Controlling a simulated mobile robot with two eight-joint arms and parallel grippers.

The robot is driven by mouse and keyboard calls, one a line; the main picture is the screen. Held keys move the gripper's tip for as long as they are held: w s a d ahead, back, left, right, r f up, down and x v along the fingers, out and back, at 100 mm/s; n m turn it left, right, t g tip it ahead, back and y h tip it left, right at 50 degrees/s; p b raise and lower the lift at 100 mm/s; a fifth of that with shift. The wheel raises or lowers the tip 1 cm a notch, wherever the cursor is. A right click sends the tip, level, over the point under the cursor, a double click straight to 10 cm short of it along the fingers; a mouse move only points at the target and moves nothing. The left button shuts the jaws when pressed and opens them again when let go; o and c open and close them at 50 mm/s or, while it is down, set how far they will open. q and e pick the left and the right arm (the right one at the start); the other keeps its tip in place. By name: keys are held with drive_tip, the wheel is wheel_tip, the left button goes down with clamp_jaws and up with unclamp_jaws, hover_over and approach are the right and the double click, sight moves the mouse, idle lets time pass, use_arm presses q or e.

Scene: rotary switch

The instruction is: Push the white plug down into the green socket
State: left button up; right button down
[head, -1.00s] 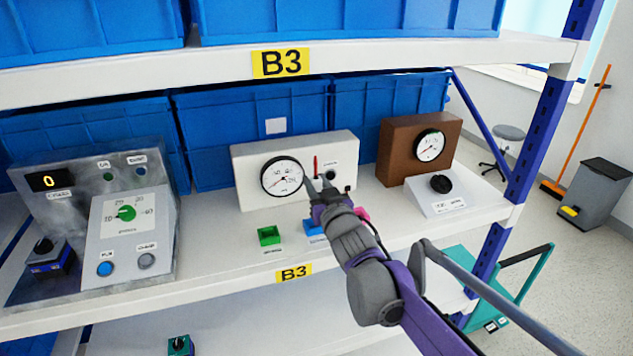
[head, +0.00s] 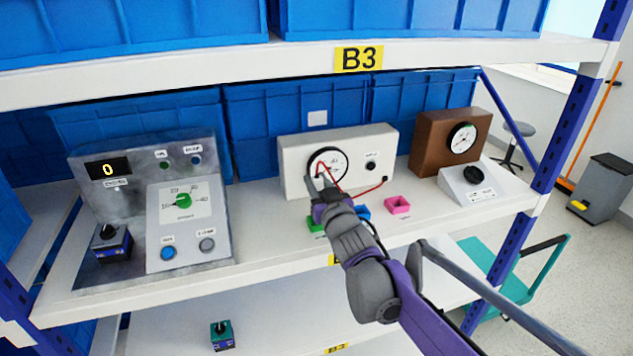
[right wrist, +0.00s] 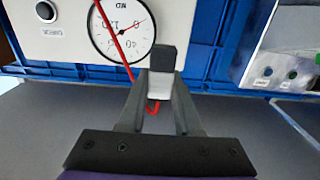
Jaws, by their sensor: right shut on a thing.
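The white plug (right wrist: 159,88), with a dark block at one end, is between the fingers of my right gripper (right wrist: 160,98) in the right wrist view. A red cable passes beside it. In the head view my right gripper (head: 321,184) is in front of the white gauge box, and the plug itself is hard to make out. The green socket (head: 316,225) is on the shelf below the gripper, partly hidden by my right arm. The plug is apart from it. My left gripper is not in view.
A blue socket (head: 363,212) and a pink socket (head: 398,205) stand to the right. The red cable (head: 368,191) runs to the white gauge box (head: 381,146). A grey control panel (head: 140,170) is at left and a brown gauge box (head: 437,138) at right.

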drive_tip(key=shift+w+d, duration=0.1)
drive_tip(key=shift+d, duration=0.1)
drive_tip(key=shift+a+f, duration=0.1)
drive_tip(key=shift+f, duration=0.05)
drive_tip(key=shift+f, duration=0.15)
drive_tip(key=shift+f+b, duration=1.8)
drive_tip(key=shift+f, duration=0.85)
drive_tip(key=shift+f+b, duration=1.15)
drive_tip(key=shift+f, duration=0.5)
drive_tip(key=c, duration=0.5)
unclamp_jaws()
